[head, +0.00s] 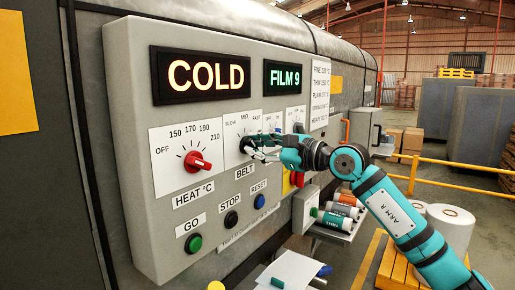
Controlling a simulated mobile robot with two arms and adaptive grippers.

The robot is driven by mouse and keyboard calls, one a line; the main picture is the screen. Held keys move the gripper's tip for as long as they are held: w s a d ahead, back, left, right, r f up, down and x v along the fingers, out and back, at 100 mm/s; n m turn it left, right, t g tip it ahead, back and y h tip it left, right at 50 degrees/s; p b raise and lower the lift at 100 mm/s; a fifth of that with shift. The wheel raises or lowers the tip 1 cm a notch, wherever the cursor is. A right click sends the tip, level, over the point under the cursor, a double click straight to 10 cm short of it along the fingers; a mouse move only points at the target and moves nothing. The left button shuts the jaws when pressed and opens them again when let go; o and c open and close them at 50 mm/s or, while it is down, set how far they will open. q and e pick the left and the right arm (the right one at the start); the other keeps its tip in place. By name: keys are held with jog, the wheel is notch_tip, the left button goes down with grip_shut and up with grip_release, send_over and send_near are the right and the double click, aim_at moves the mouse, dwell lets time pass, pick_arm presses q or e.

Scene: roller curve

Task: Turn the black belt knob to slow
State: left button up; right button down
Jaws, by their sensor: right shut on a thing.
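The black belt knob (245,144) sits on a white dial plate marked SLOW, MID and FAST, above the word BELT, in the head view. My right gripper (254,151) reaches it from the right and is shut on it. The fingers cover part of the knob, so I cannot tell which mark it points to. My left gripper is not in view.
Left of it is the red heat knob (197,162) on its own dial. Below are the green GO button (193,243), the black STOP button (231,219) and the blue RESET button (259,201).

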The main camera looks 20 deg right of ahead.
jog(key=c, duration=1.3)
grip_release()
jog(key=shift+d, duration=0.1)
jog(key=shift+v, duration=6)
